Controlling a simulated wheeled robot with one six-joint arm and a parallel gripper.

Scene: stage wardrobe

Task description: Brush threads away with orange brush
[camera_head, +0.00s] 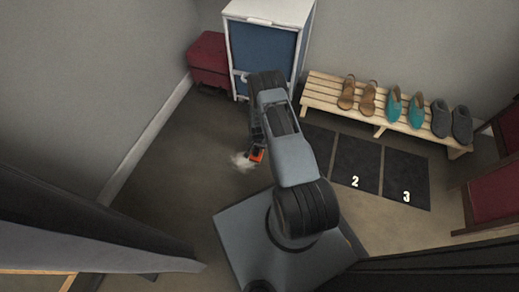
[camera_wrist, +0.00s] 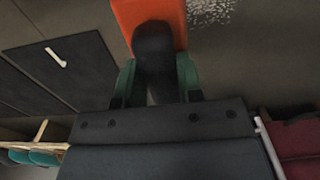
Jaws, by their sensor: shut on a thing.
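The orange brush (camera_head: 257,155) is at the floor beside the pale threads (camera_head: 242,161), on their right in the head view. My gripper (camera_wrist: 156,78) is shut on the brush's dark handle, with a green fingertip on each side. In the wrist view the orange brush body (camera_wrist: 126,20) is at the top, beyond the fingers. The threads also show there as a light speckled patch (camera_wrist: 213,10), right of the brush. I cannot tell whether the bristles touch the floor or the threads; the bristles are hidden.
A white-framed blue cabinet (camera_head: 262,48) and a red stool (camera_head: 209,62) stand behind. A slatted wooden bench (camera_head: 330,104) carries several shoes on the right. Dark floor mats numbered 2 (camera_head: 352,158) and 3 (camera_head: 404,172) lie before it. Floor left of the threads is clear.

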